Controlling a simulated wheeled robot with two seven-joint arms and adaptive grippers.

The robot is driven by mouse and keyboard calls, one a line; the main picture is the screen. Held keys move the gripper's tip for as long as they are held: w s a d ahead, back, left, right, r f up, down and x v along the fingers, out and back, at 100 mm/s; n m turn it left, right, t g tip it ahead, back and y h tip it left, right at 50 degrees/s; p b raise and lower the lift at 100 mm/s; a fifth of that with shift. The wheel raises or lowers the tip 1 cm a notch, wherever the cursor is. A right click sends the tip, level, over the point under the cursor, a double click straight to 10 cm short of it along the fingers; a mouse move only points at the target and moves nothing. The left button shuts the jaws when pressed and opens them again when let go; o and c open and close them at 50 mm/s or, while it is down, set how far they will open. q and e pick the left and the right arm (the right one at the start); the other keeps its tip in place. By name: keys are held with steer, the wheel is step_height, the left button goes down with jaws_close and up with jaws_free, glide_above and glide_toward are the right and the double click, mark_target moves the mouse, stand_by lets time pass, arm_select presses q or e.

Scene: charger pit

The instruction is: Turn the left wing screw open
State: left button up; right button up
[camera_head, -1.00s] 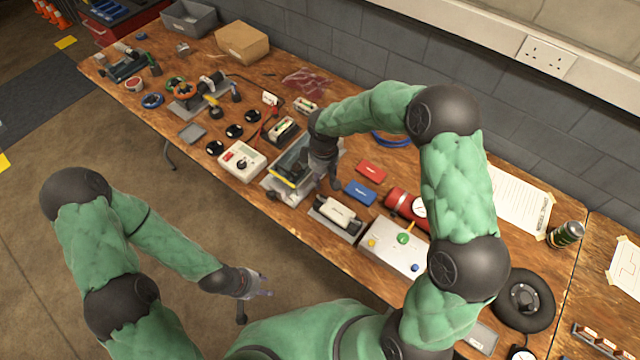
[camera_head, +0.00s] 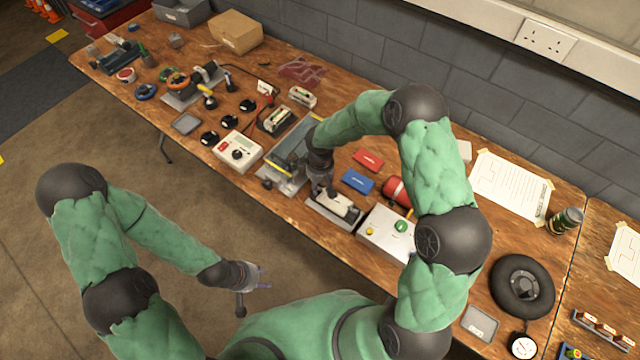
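A grey metal charger tray (camera_head: 278,180) with a dark, yellow-edged panel (camera_head: 290,146) sits mid-bench. A small dark knob (camera_head: 267,184) is at its left front corner; I cannot tell if this is the left wing screw. No wing shape is clear at this size. My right gripper (camera_head: 322,186) points down at the tray's right side, just behind a white block (camera_head: 335,205) in a grey holder. It hides part of the tray, and its fingertips are too small to read. My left gripper (camera_head: 262,279) hangs in front of the bench, away from the tray, apparently empty.
A white meter box (camera_head: 237,151) stands left of the tray. Red (camera_head: 368,160) and blue (camera_head: 358,181) boxes lie to the right. A grey box with coloured buttons (camera_head: 380,236) is right of the white block. Black round knobs and tools fill the bench's left side.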

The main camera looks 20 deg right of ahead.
steer(key=shift+c, duration=0.3)
jaws_close()
steer(key=n+p, duration=0.1)
steer(key=n, duration=0.3)
steer(key=shift+w+r+n+p, duration=0.1)
steer(key=shift+w+n+p, duration=0.05)
steer(key=shift+n+p, duration=0.2)
steer(key=n+p, duration=0.1)
steer(key=n, duration=0.3)
steer(key=shift+n, duration=0.35)
steer(key=n+p, duration=0.2)
steer(key=n, duration=0.2)
steer(key=shift+w+a, duration=0.1)
steer(key=shift+w, duration=0.05)
steer(key=shift+a+n+p, duration=0.1)
steer(key=shift+n+p, duration=0.75)
steer(key=shift+n, duration=1.35)
steer(key=shift+w, duration=0.1)
